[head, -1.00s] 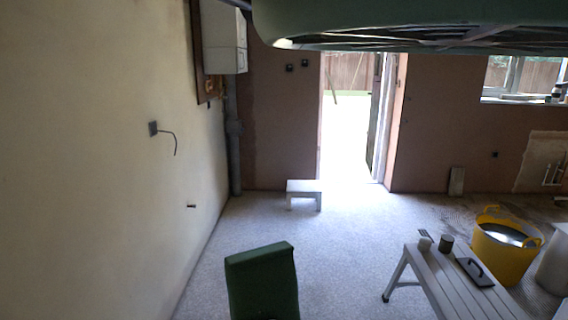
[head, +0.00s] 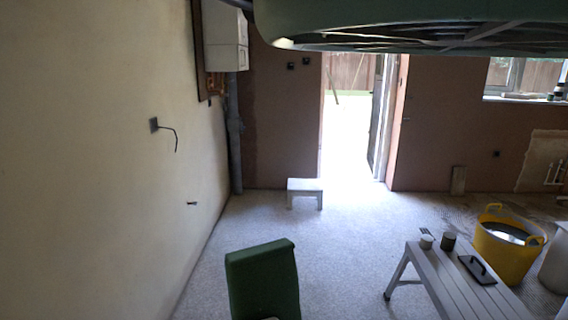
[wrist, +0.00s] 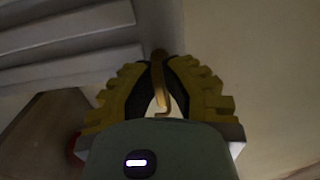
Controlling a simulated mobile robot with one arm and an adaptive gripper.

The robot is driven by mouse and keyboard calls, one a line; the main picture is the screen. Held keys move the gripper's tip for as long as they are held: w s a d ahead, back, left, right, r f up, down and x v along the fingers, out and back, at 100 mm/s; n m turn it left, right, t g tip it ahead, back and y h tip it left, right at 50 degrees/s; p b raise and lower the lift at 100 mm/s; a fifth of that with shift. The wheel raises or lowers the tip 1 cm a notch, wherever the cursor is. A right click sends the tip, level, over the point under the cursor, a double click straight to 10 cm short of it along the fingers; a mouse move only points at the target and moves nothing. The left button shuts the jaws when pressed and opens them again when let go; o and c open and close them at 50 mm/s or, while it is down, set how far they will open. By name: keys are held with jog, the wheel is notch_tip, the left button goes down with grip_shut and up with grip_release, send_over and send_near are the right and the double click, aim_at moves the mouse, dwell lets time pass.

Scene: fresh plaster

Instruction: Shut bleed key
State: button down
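In the wrist view, a slim brass-coloured piece, which looks like the bleed key (wrist: 159,72), stands between the fingers of my gripper (wrist: 160,68). Its lower end is bent like a hook. The yellow fingers with dark inner pads lean in at the tips and appear to close on it from both sides. What the key is fixed to is too dark to make out. In the head view, a white boiler (head: 226,42) hangs at the upper left, with copper fittings (head: 216,84) below it. My gripper does not show there.
A pale slatted surface (wrist: 70,45) is close at the upper left of the wrist view. In the head view, a low white step (head: 304,190), a grey bench (head: 438,275) and a yellow tub (head: 505,262) stand on the floor. The floor before the open doorway is mostly clear.

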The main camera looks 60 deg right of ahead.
jog(key=shift+w+d+f+m+b, duration=0.1)
jog(key=shift+d+f+m+b, duration=0.1)
jog(key=shift+m+b, duration=0.55)
jog(key=m+b, duration=0.2)
jog(key=shift+f+b, duration=0.15)
jog(key=shift+b, duration=0.15)
jog(key=m+b, duration=0.3)
jog(key=shift+a+r+m+b, duration=0.15)
jog(key=shift+r+m+b, duration=0.2)
jog(key=shift+m, duration=0.4)
